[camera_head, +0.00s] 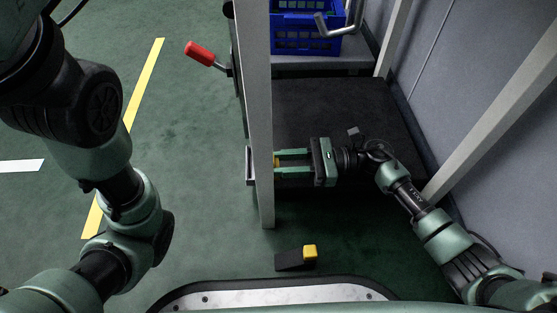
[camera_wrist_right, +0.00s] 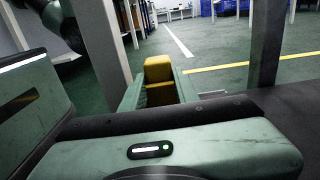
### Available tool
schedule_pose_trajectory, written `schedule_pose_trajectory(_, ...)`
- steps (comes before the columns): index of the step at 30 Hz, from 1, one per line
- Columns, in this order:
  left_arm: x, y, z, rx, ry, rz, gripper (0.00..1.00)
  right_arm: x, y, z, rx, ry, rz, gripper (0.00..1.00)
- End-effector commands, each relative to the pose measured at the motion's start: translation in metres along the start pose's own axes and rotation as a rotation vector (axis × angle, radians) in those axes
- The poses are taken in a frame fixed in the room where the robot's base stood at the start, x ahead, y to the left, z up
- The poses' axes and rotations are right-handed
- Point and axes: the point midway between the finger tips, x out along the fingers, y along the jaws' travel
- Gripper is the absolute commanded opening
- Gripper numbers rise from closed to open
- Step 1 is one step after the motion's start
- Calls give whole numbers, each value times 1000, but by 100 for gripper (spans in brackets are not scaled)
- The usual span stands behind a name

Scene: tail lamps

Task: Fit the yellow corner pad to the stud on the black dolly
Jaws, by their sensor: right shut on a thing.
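Only a sliver of the pad (camera_head: 277,162) shows in the head view. The black platform (camera_head: 335,105), probably the black dolly, lies beyond and beside the gripper. I cannot make out the stud. My left arm comes in from the left, but its gripper is out of view.
The grey upright post (camera_head: 258,110) stands close to my right fingertips. A blue crate (camera_head: 305,40) stands at the back, and a red-handled lever (camera_head: 200,54) juts left. Green floor at left is clear.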

Motion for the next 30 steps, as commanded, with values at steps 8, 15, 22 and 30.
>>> schedule_pose_trajectory(8,0,0,0,0,0,0,24,0,0,-7,1,-1,1,0)
schedule_pose_trajectory(15,0,0,0,0,0,0,24,0,0,-8,1,0,0,56)
schedule_pose_trajectory(22,3,-1,1,0,0,0,24,-5,0,-8,3,3,-2,56)
schedule_pose_trajectory(30,22,-5,8,-1,-1,-1,24,-49,0,-6,4,6,-3,56)
